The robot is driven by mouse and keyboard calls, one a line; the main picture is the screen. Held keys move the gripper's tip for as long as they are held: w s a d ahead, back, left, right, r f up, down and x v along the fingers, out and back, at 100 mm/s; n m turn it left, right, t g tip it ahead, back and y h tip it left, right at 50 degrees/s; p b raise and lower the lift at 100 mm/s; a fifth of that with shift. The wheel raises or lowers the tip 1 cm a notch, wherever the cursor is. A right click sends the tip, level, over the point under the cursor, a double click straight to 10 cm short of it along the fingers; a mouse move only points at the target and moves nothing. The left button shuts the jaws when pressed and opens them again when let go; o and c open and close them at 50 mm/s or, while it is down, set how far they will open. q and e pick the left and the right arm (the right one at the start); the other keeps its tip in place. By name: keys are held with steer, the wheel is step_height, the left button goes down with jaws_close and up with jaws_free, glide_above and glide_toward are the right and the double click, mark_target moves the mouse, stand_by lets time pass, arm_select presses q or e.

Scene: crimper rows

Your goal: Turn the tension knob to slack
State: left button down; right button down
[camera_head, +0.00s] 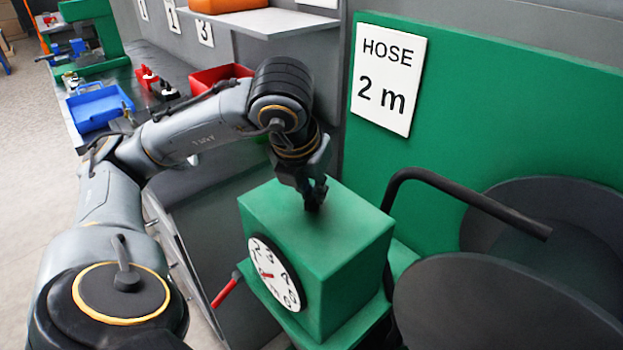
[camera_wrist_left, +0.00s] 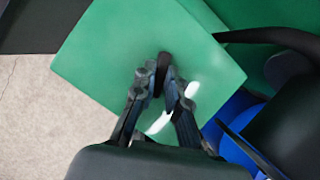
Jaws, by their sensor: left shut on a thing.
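A green box (camera_head: 330,245) has a white numbered dial (camera_head: 274,273) with a red pointer on its side. A small black knob, which I take to be the tension knob (camera_wrist_left: 163,62), stands on the box's top. My left gripper (camera_head: 314,193) reaches down onto the top from above and is shut on the knob. In the left wrist view, the two fingertips (camera_wrist_left: 164,80) close around the knob's near part, and its far end shows beyond them. The fingers hide most of it in the head view. No slack marking is readable. My right gripper is not in view.
A black bent bar (camera_head: 460,195) and large black reel discs (camera_head: 500,305) stand close on the right. A red-handled lever (camera_head: 227,290) sticks out left of the box. A "HOSE 2 m" sign (camera_head: 388,80) hangs behind. A bench with blue (camera_head: 98,108) and red bins is at upper left.

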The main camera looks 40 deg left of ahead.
arm_select(q)
steer(key=shift+d+r+n+p, duration=0.1)
steer(key=shift+r+n+p, duration=0.2)
steer(key=shift+n, duration=0.2)
steer(key=n+g+y+p, duration=0.1)
steer(key=n+p, duration=0.2)
steer(key=p, duration=0.1)
steer(key=n+g+p, duration=0.1)
steer(key=n+p, duration=0.2)
steer(key=p, duration=0.1)
steer(key=n+g+y+p, duration=0.1)
steer(key=n+p, duration=0.2)
steer(key=shift+w+d+n+y+p, duration=0.1)
steer(key=shift+w+n+y+p, duration=0.1)
steer(key=shift+n+y+p, duration=0.15)
steer(key=shift+f+n+g+p, duration=0.25)
steer(key=shift+n+g+p, duration=0.25)
steer(key=shift+n+p, duration=0.65)
steer(key=c, duration=1.4)
jaws_free()
steer(key=shift+o, duration=0.2)
